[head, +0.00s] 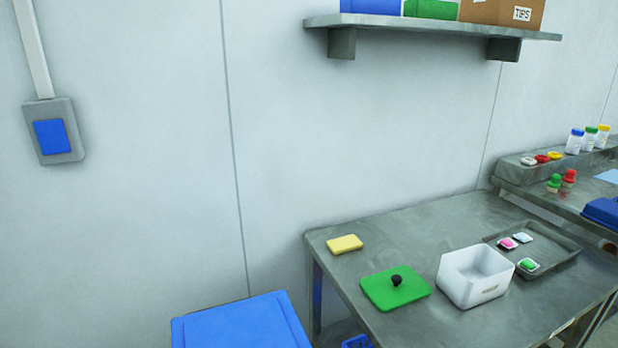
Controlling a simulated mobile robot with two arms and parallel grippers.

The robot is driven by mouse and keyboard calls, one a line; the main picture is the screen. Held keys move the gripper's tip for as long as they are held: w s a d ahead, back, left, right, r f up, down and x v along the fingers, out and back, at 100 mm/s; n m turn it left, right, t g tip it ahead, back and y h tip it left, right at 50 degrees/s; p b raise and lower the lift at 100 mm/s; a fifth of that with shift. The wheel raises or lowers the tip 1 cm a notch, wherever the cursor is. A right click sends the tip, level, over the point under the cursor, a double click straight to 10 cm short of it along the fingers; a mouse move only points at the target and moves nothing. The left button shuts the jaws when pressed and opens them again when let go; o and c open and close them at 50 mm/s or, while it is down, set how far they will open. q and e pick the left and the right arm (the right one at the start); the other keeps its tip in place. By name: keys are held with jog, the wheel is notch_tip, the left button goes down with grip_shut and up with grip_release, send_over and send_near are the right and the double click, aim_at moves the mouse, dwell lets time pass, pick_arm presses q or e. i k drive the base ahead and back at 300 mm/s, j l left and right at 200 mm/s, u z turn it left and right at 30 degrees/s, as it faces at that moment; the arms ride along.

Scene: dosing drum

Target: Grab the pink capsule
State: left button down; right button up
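A pink capsule (507,243) lies at the left end of a grey tray (560,252) on the steel table, on what looks like a small white packet or dish. A green capsule (528,264) on a similar white piece lies nearer the front of the tray. A pale white or light blue piece (523,237) lies behind the pink one. Nothing covers the pink capsule. Neither of my grippers shows in the head view.
A white open box (474,276) stands just left of the tray. A green lid with black knob (395,289) and a yellow sponge (345,244) lie further left. A blue bin (240,324) stands left of the table. Bottles (575,141) stand on the right bench; a shelf (430,28) hangs above.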

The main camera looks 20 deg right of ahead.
aim_at(507, 242)
jog(key=z, duration=1.9)
jog(key=u, duration=0.65)
jog(key=i+l+u, duration=0.15)
jog(key=l+u, duration=0.2)
jog(key=i+l+u, duration=0.1)
jog(key=l+u, duration=0.2)
jog(key=l, duration=0.25)
jog(key=l+u, duration=0.35)
jog(key=l, duration=0.15)
jog(key=i, duration=0.05)
